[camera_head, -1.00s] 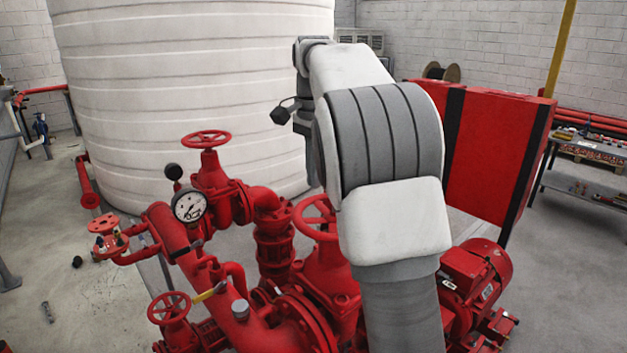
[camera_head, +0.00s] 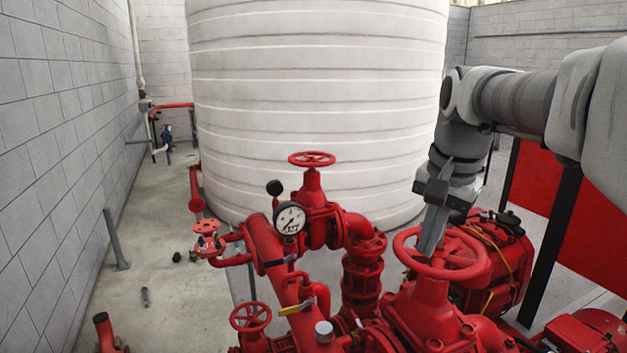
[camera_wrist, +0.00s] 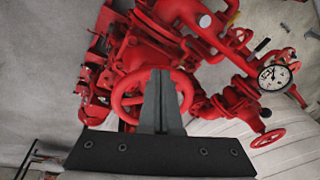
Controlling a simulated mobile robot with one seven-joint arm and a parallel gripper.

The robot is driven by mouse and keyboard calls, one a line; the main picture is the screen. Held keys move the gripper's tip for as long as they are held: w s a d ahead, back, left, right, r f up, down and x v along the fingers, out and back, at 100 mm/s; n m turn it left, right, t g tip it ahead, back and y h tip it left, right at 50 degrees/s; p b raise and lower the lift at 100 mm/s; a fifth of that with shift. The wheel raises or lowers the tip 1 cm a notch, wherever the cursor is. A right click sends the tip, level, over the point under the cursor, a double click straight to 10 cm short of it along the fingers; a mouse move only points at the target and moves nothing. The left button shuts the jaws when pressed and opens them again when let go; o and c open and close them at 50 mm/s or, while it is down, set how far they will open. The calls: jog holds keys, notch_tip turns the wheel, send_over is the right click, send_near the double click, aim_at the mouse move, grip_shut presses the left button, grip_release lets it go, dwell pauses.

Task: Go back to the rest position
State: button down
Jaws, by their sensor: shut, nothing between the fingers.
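My gripper (camera_head: 428,245) hangs at the end of my arm on the right of the head view, fingers pointing down. Its fingers are together with nothing between them. The fingertips overlap the rim of a red handwheel (camera_head: 478,262) in the head view; I cannot tell whether they touch it. In the wrist view my gripper (camera_wrist: 160,75) points at the same handwheel (camera_wrist: 184,92), whose middle is hidden behind the fingers.
Red pipework with a pressure gauge (camera_head: 289,218) and another handwheel (camera_head: 312,158) stands left of my gripper. A red motor (camera_head: 512,262) stands right of it. A large white tank (camera_head: 315,100) rises behind.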

jog(key=s+a+f+n+t+b, duration=0.3)
jog(key=s+f+n, duration=0.5)
jog(key=s+f, duration=0.5)
jog(key=shift+s+a+f+b, duration=0.15)
jog(key=shift+s+a+b, duration=0.3)
jog(key=shift+s, duration=1.6)
